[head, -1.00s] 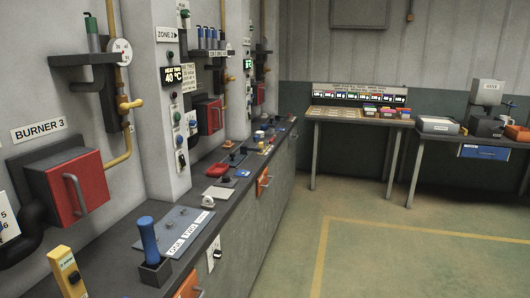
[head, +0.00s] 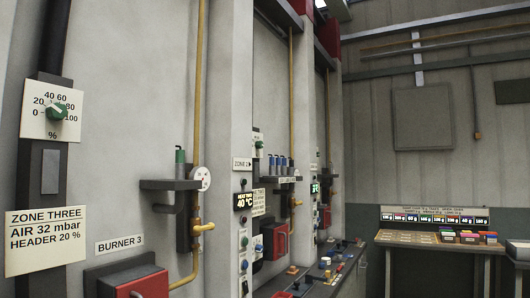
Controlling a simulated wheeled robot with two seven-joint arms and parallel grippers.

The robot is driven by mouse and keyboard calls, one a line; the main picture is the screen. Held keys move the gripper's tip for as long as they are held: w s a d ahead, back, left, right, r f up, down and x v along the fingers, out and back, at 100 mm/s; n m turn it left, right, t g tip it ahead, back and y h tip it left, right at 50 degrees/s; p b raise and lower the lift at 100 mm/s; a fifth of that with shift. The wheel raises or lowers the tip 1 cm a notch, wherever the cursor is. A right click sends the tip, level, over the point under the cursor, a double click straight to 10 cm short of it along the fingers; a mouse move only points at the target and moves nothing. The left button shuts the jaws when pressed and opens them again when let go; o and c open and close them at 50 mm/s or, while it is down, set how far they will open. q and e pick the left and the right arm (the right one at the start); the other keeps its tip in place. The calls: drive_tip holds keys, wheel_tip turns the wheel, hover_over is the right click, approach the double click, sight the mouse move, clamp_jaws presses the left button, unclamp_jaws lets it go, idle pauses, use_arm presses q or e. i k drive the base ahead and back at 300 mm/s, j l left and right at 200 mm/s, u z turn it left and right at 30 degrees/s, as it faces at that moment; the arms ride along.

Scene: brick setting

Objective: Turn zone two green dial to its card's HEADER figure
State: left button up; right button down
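A green dial (head: 258,144) on a small white plate is on the wall beyond the ZONE 2 sign (head: 242,163). It is too small to read its setting. A pale card (head: 259,203) below it is partly hidden by the pillar edge, and its figures are not legible. Nearer, at the left, another green dial (head: 57,112) has a 0 to 100 % scale. The card below it (head: 45,242) reads ZONE THREE, AIR 32 mbar, HEADER 20 %. Neither gripper is in view.
A red burner box (head: 143,285), a shelf (head: 172,185) and a yellow pipe (head: 197,120) stick out from the left wall. The HEAT TWO display (head: 243,200) reads 40 °C. A bench (head: 318,278) runs along the wall. A table (head: 440,247) stands at the back.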

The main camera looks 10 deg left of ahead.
sight(258, 145)
drive_tip(key=i+l+u, duration=0.4)
drive_tip(key=l, duration=0.2)
drive_tip(key=i+l+u, duration=0.2)
drive_tip(key=l+u, duration=0.15)
drive_tip(key=l, duration=0.3)
drive_tip(key=i+l+u, duration=0.2)
drive_tip(key=l, duration=0.15)
drive_tip(key=i+l+z, duration=0.5)
drive_tip(key=i, duration=0.3)
drive_tip(key=i+l+z, duration=0.2)
drive_tip(key=i, duration=0.25)
drive_tip(key=i+j, duration=0.2)
drive_tip(key=j, duration=0.2)
